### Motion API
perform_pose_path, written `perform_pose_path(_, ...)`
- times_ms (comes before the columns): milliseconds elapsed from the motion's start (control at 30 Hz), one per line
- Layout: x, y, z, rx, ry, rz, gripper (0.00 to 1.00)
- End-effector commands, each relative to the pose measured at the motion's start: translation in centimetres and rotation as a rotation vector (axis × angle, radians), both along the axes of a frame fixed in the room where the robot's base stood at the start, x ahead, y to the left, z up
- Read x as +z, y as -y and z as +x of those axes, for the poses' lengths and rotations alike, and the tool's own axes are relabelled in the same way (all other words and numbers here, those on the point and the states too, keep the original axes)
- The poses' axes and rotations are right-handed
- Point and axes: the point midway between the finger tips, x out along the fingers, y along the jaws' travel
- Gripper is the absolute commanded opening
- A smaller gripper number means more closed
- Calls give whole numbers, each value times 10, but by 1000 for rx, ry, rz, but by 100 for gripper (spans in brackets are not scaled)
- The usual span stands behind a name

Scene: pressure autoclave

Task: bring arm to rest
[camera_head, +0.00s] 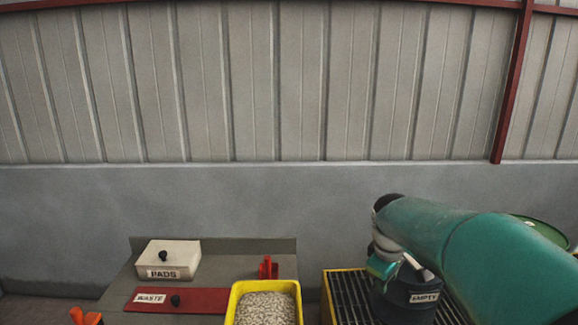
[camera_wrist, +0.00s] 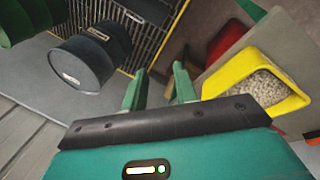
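My teal arm (camera_head: 470,245) reaches in from the right in the head view, bent downward at its far end. My gripper (camera_wrist: 159,78) shows in the wrist view with two green fingers standing apart and nothing held between them. In the head view the arm's end hangs in front of or over a dark container labelled EMPTY (camera_head: 424,297); whether they touch I cannot tell. The fingertips are not clear in that view.
A yellow bin of pale granules (camera_head: 236,306) stands by a grey bench with a white PADS box (camera_head: 168,260) and red WASTE lid (camera_head: 205,300). A yellow-edged grating (camera_head: 343,291) lies right. A dark drum (camera_wrist: 80,66) and green drum (camera_wrist: 30,22) show in the wrist view.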

Motion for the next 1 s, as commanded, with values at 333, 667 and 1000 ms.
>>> perform_pose_path(333,41,-36,-113,-294,150,133,29)
perform_pose_path(667,34,-58,-210,-559,256,334,29)
perform_pose_path(1000,22,-64,-239,-653,276,420,29)
